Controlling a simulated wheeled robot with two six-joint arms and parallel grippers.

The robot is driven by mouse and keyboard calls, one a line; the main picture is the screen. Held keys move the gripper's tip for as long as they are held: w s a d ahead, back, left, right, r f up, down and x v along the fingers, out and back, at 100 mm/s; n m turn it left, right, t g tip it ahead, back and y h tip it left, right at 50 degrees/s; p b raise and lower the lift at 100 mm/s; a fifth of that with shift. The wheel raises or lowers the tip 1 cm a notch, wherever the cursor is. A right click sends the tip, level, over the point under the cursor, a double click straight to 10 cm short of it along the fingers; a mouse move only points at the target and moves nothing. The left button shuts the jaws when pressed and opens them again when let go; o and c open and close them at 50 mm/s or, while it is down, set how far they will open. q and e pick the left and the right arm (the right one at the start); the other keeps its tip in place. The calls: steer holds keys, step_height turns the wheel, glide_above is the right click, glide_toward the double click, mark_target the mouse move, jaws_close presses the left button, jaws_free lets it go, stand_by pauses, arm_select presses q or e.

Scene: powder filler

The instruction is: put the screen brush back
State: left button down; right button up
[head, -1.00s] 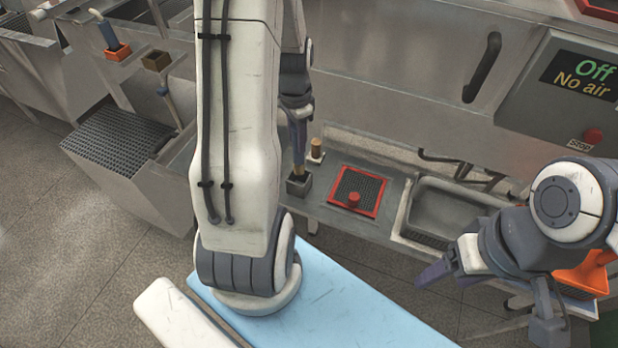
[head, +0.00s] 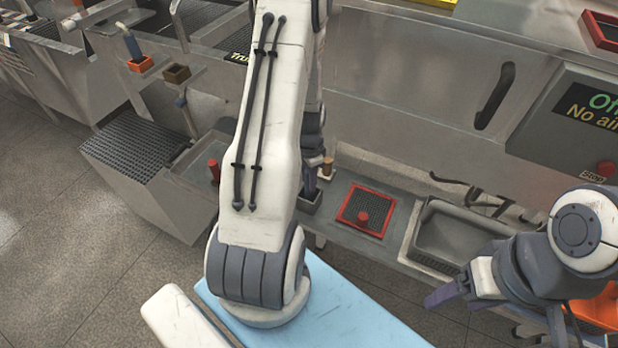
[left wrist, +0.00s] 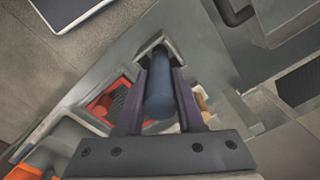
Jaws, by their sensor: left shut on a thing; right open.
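The screen brush shows its blue handle (left wrist: 160,88) in the left wrist view, between the two dark fingers of my left gripper (left wrist: 160,75). The gripper is shut on the handle. The handle points down toward a small grey square holder (left wrist: 152,46); its lower end and bristles are hidden there. In the head view my left gripper (head: 312,180) is low, right over the grey holder (head: 309,200), and partly hidden by my arm. I cannot tell how deep the brush sits. My right gripper (head: 440,296) is open and empty at the right.
A red-framed screen (head: 366,209) with a red knob lies right of the holder, then a grey basin (head: 462,238). A tan peg (head: 328,166) stands close behind the holder. Another blue-handled tool (head: 131,46) stands in an orange holder at the far left.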

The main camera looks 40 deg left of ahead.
arm_select(q)
steer(key=shift+f, duration=0.15)
steer(key=c, duration=0.5)
jaws_free()
